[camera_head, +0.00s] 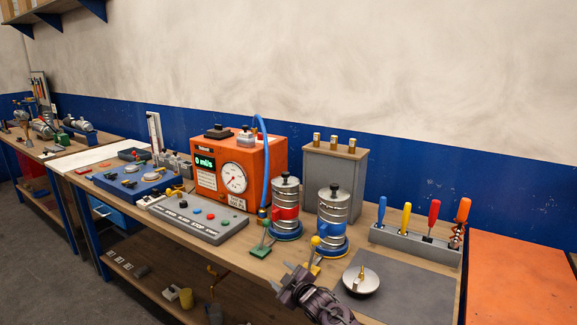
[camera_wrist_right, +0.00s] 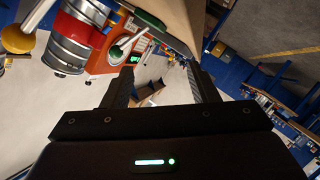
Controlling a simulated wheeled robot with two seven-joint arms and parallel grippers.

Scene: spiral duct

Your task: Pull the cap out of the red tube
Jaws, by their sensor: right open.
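The red tube (camera_head: 286,212) is a ribbed metal cylinder with a red band, standing upright on a round blue base on the bench. Its cap (camera_head: 286,183), with a dark knob, sits on its top. In the right wrist view the red-banded tube (camera_wrist_right: 78,35) is at the upper left, outside the jaws. My right gripper (camera_head: 286,288) is in front of and below the tube, near the bench's front edge, apart from it. Its fingers (camera_wrist_right: 160,80) are open with nothing between them. My left gripper is not in view.
A blue-banded tube (camera_head: 333,222) stands just right of the red one. A green lever (camera_head: 262,243) and a yellow-knobbed lever (camera_head: 315,248) stand in front. An orange gauge box (camera_head: 238,170) is behind left, a grey box (camera_head: 335,180) behind. A silver dish (camera_head: 361,283) lies right.

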